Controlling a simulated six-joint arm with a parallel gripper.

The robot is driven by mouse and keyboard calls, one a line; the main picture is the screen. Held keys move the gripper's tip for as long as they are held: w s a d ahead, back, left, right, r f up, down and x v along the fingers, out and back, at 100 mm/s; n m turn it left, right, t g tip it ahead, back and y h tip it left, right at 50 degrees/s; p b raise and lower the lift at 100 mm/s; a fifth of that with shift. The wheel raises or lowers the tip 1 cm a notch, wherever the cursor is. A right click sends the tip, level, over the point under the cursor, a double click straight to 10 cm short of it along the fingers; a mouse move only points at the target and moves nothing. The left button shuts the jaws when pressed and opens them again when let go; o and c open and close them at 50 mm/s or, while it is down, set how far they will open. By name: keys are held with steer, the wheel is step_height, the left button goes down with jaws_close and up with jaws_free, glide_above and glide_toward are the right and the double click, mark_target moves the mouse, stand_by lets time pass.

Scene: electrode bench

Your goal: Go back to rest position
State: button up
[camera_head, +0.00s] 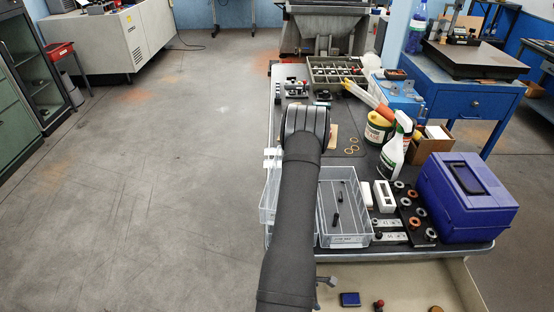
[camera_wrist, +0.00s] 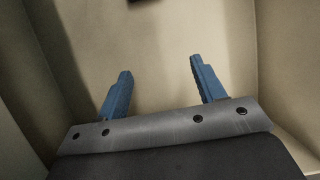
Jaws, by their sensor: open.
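My gripper (camera_wrist: 160,82) shows in the wrist view with its two blue fingers spread apart and nothing between them. It faces a plain beige surface with walls at both sides. In the head view my arm reaches forward over the bench (camera_head: 345,150), and the gripper itself is hidden there. A clear tray (camera_head: 345,239) with a few dark pieces in it stands just right of my arm. Another clear tray (camera_head: 268,205) is partly hidden behind the arm.
A purple case (camera_head: 466,200), a spray bottle (camera_head: 392,155) and a yellow-labelled tub (camera_head: 377,128) stand on the right. A sorted parts box (camera_head: 335,78) is at the back. A black rack with rings (camera_head: 411,210) lies beside the case. Open floor lies left of the bench.

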glide_toward(352, 298)
steer(key=x, duration=0.4)
steer(key=shift+s+a+f, duration=0.1)
steer(key=shift+a+f, duration=0.15)
steer(key=shift+f, duration=0.05)
steer(key=x, duration=0.3)
steer(key=shift+d, duration=0.2)
steer(key=shift+r, duration=0.25)
steer(key=s, duration=0.2)
steer(key=s+r, duration=0.1)
steer(key=s, duration=0.1)
steer(key=shift+r, duration=0.15)
step_height(352, 298, up, 13)
steer(key=shift+r, duration=0.1)
